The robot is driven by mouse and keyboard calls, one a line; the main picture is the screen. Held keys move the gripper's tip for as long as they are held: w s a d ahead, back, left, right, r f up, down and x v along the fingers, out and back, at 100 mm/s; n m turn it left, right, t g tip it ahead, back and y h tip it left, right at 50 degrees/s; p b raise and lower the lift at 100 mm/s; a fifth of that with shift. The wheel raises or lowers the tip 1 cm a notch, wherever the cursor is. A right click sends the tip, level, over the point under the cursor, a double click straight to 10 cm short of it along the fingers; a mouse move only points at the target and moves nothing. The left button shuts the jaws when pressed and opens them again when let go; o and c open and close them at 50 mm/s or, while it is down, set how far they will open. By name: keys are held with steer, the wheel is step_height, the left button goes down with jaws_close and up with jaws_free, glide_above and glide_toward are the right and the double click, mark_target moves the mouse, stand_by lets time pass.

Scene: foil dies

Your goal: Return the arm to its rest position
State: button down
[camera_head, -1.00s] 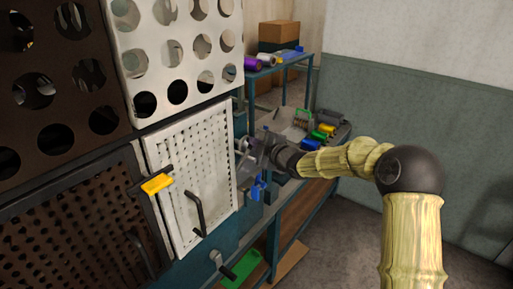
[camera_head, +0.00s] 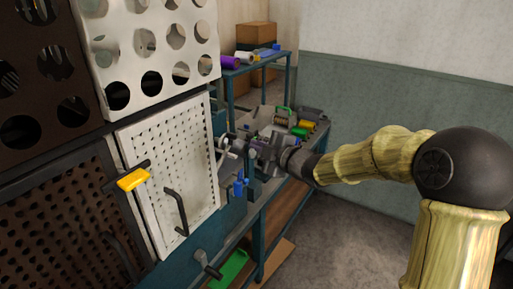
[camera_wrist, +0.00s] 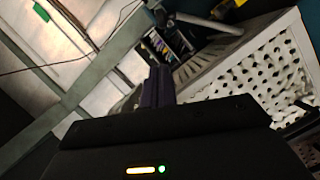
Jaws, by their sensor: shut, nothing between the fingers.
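My arm reaches in from the right in the head view, with its dark elbow at the right edge. My gripper (camera_head: 247,147) is beside the right edge of the white perforated door (camera_head: 170,170), in front of the workbench. In the wrist view my gripper (camera_wrist: 160,85) has its dark fingers together, with nothing seen between them. In the head view its fingertips are small and partly lost against the clutter behind.
The white door has a dark handle (camera_head: 177,212); a yellow-handled latch (camera_head: 132,179) is left of it. A blue-framed shelf holds a purple roll (camera_head: 230,62) and a cardboard box (camera_head: 256,36). Green and orange spools lie behind my gripper. Open floor (camera_head: 335,225) lies below my arm.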

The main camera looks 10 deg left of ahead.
steer(key=s+d+f+m+g+h+p, duration=0.1)
steer(key=s+d+f+m+h, duration=0.2)
steer(key=d+m, duration=0.15)
steer(key=s+d+f+m+h+p, duration=0.1)
steer(key=s+d+f+m+h, duration=0.25)
steer(key=d, duration=0.25)
steer(key=s+d+f+m+g+h+p, duration=0.1)
steer(key=s+d+f+m+h, duration=0.1)
steer(key=s+d+m+h, duration=0.3)
steer(key=s+d+f+m+g+p, duration=0.1)
steer(key=s+d+f+m+g, duration=0.1)
steer(key=s, duration=0.5)
steer(key=s+d+f+m+g+p, duration=0.1)
steer(key=s+d+m+g, duration=0.2)
steer(key=s+d+m, duration=0.4)
steer(key=shift+s+d+f+g+h, duration=0.15)
steer(key=shift+s+f+g+h, duration=0.25)
steer(key=shift+s, duration=0.35)
